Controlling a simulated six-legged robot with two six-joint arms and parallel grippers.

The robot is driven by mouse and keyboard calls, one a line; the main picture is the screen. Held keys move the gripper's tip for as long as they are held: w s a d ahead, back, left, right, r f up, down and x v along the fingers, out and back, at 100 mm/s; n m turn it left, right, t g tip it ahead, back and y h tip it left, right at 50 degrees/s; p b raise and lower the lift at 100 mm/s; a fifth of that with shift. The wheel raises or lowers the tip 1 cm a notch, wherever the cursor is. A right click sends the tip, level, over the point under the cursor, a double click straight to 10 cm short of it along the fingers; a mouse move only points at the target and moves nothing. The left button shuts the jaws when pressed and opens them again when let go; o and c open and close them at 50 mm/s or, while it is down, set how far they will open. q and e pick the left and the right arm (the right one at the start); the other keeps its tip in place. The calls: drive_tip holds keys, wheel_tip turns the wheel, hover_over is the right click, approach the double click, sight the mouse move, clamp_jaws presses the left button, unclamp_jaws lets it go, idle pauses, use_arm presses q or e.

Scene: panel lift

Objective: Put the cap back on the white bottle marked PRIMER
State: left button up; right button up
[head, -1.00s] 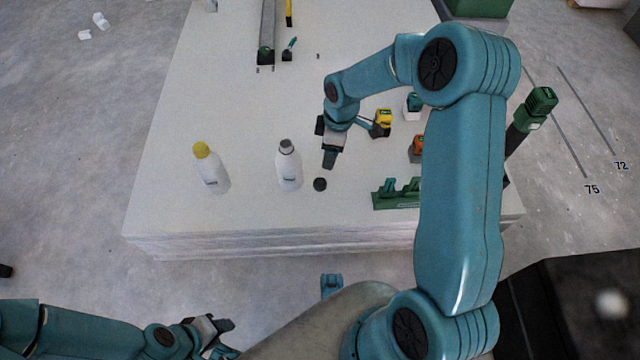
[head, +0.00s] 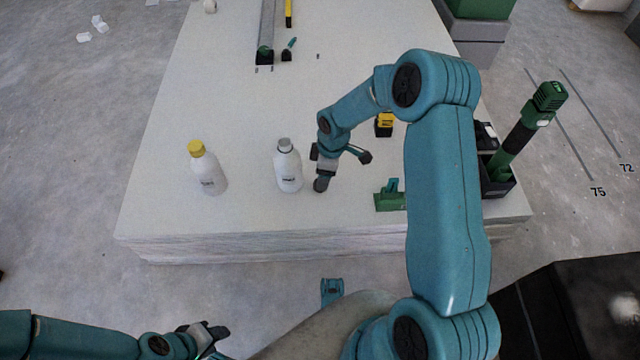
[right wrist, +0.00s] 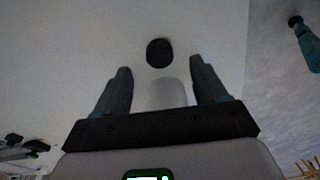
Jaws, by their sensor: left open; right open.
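A white bottle (head: 288,172) with a grey top and a label too small to read stands upright on the white panel stack. A dark round cap (head: 320,185) lies on the panel just right of it. The cap also shows in the right wrist view (right wrist: 160,53), ahead of the fingertips and roughly centred. My right gripper (head: 323,176) is open and points down, just above the cap; the fingers partly hide this spot in the head view. My left gripper (head: 212,334) is open and empty, low in front of the stack.
A second white bottle with a yellow cap (head: 208,175) stands to the left. A green holder (head: 388,200) is right of the cap, partly behind my right arm. A yellow-topped tool (head: 384,124) stands farther back. The middle of the panel is mostly clear.

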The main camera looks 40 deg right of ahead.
drive_tip(key=f+b, duration=0.2)
drive_tip(key=f, duration=0.3)
drive_tip(key=shift+w+a+f+b, duration=0.15)
drive_tip(key=shift+w+a+b, duration=0.2)
drive_tip(key=shift+w+b, duration=0.05)
drive_tip(key=shift+c, duration=0.4)
drive_tip(key=c, duration=1.1)
drive_tip(key=shift+o, duration=0.2)
drive_tip(key=shift+r, duration=0.2)
wheel_tip(320, 180, up, 20)
drive_tip(key=p, duration=0.7)
